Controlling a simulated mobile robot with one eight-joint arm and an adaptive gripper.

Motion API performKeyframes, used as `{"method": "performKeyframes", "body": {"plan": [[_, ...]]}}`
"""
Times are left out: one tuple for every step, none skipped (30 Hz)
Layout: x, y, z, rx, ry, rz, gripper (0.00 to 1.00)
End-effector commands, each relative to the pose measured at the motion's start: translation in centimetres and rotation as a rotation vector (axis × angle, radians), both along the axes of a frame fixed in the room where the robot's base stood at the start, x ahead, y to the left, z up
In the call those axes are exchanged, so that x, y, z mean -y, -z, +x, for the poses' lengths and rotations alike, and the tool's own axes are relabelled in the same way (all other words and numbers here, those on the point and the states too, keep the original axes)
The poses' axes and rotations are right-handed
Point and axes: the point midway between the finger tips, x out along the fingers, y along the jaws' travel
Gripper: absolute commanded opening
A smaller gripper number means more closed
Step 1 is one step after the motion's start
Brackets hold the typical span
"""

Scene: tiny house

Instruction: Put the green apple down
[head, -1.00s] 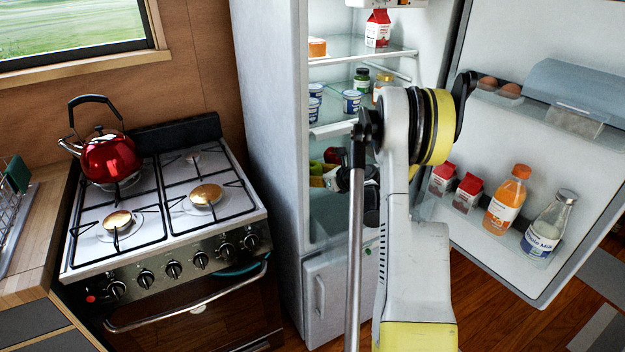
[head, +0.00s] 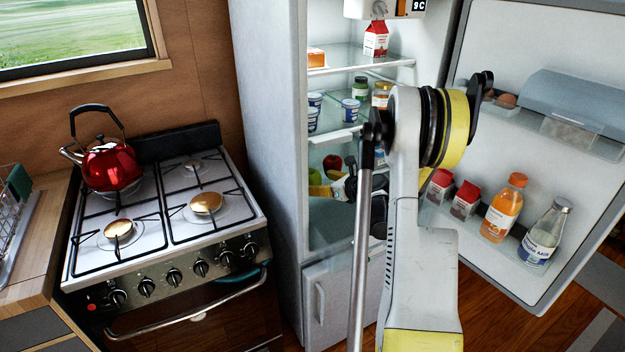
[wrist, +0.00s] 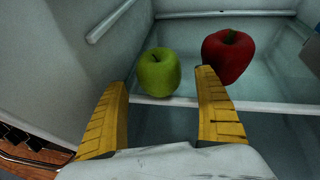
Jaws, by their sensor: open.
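The green apple (wrist: 158,72) stands on a glass fridge shelf (wrist: 255,106) close to its front edge in the wrist view. In the head view, a little of the green apple (head: 315,177) shows at the fridge's left inner wall. My gripper (wrist: 161,86) is open and empty, its yellow fingers spread in front of the apple, one to each side. A gap shows between the apple and the palm. In the head view my gripper (head: 340,188) is partly hidden by my arm.
The fridge wall (wrist: 85,60) is close on the left. The open fridge door (head: 560,180) holds bottles and cartons. The stove (head: 165,215) with a red kettle (head: 110,165) stands left.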

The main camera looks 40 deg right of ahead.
Motion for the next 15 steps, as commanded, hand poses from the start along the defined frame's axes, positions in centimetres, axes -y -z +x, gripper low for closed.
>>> {"method": "performKeyframes", "body": {"plan": [[0.1, -0.9, -1.3, 0.0, 0.004, -0.001, 0.81], [0.0, -1.2, -1.9, 0.0, 0.003, 0.0, 0.81], [0.1, -1.5, -2.8, 0.0, 0.004, 0.001, 0.81], [0.1, -1.7, -3.4, 0.0, 0.004, 0.0, 0.81], [0.0, -2.0, -4.0, 0.001, 0.003, 0.001, 0.81], [0.0, -2.2, -4.7, 0.0, 0.002, 0.0, 0.81], [0.0, -2.4, -5.2, 0.0, 0.003, 0.0, 0.81], [0.0, -2.6, -5.6, 0.0, 0.003, 0.0, 0.81], [0.0, -2.7, -6.1, 0.0, 0.002, 0.0, 0.81], [0.0, -2.8, -6.5, 0.0, 0.002, 0.0, 0.81], [0.0, -2.9, -6.8, 0.0, 0.002, 0.0, 0.81], [-0.1, -3.0, -7.0, 0.0, 0.001, 0.0, 0.81], [-0.1, -3.1, -7.2, 0.0, 0.001, 0.0, 0.81], [-0.1, -3.1, -7.3, 0.0, 0.001, 0.0, 0.81], [-0.1, -3.1, -7.4, 0.0, 0.001, -0.001, 0.81]]}}
